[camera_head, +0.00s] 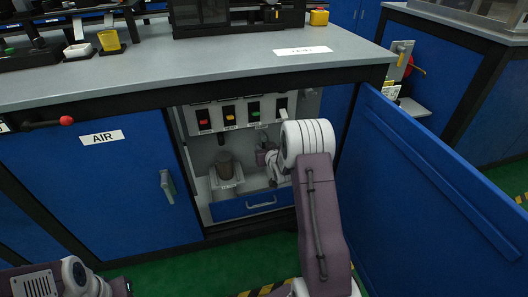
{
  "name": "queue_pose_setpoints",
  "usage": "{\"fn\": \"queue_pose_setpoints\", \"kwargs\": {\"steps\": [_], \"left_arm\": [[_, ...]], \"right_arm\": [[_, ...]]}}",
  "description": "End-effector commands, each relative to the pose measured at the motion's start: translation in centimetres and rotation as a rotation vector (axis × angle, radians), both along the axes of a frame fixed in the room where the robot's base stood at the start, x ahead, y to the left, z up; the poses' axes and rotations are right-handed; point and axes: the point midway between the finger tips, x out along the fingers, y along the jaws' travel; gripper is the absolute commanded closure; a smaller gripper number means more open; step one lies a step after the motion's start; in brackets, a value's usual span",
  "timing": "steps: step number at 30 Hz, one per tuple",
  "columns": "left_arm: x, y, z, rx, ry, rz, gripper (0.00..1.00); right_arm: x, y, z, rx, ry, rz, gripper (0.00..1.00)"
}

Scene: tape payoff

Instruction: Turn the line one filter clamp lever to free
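My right arm reaches into an open blue cabinet under the bench, and my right gripper (264,157) is small and partly hidden by the wrist. I cannot tell whether it is open or shut, or whether it touches anything. A dark cylinder (225,164), perhaps the filter, stands on a pale bracket (226,184) to the left of the gripper. I cannot make out a filter clamp lever for certain; the arm hides the cabinet's right part. My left arm shows at the bottom left, with its gripper out of view.
Red (204,119), yellow (229,116) and green (254,112) switches line the cabinet's upper part. A blue drawer front (232,208) crosses its bottom. The open blue door (425,185) stands right of my arm. A red-knobbed lever (48,124) sits beside the AIR label (102,138).

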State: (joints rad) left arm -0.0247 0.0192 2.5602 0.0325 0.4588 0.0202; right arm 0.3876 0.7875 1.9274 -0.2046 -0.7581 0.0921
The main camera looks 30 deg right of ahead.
Motion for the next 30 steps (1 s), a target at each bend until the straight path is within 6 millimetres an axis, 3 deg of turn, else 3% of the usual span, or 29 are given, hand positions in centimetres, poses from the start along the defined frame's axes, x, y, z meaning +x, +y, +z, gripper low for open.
{"fn": "queue_pose_setpoints", "kwargs": {"steps": [10,14,15,30], "left_arm": [[0.01,0.00,-0.42,0.000,-0.001,0.000,0.64],[0.01,0.00,-0.42,0.000,0.000,0.000,0.64],[0.01,0.00,-0.42,0.000,0.000,0.000,0.64],[0.01,0.00,-0.43,0.000,0.000,0.000,0.64]], "right_arm": [[0.81,-0.17,-0.21,0.000,0.000,0.000,0.64],[0.79,-0.17,-0.21,0.000,0.000,0.000,0.97],[0.79,-0.17,-0.22,0.000,0.000,0.000,1.00],[0.77,-0.16,-0.24,0.000,0.001,0.000,1.00]]}}
